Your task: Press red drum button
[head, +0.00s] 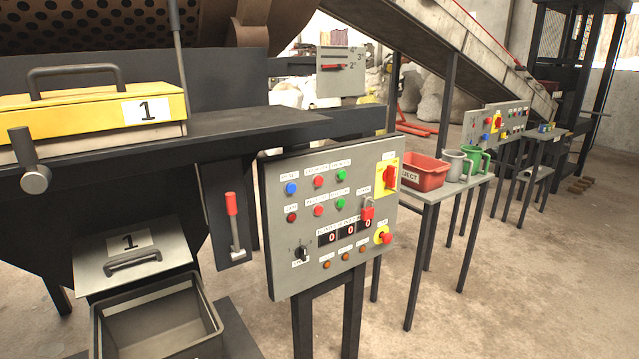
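A grey control panel (330,225) stands on a dark post in the middle of the head view. Its upper row has a blue button (291,188), a red button (318,181) and a green button (340,176). The row below has a red button at the left (292,217), a second red button (318,211) and a green button (340,204). The small labels above them are too blurred for me to tell which red button is the drum one. Neither of my grippers is in view.
A red bin (424,172) stands on a table behind right. Floor at front right is clear.

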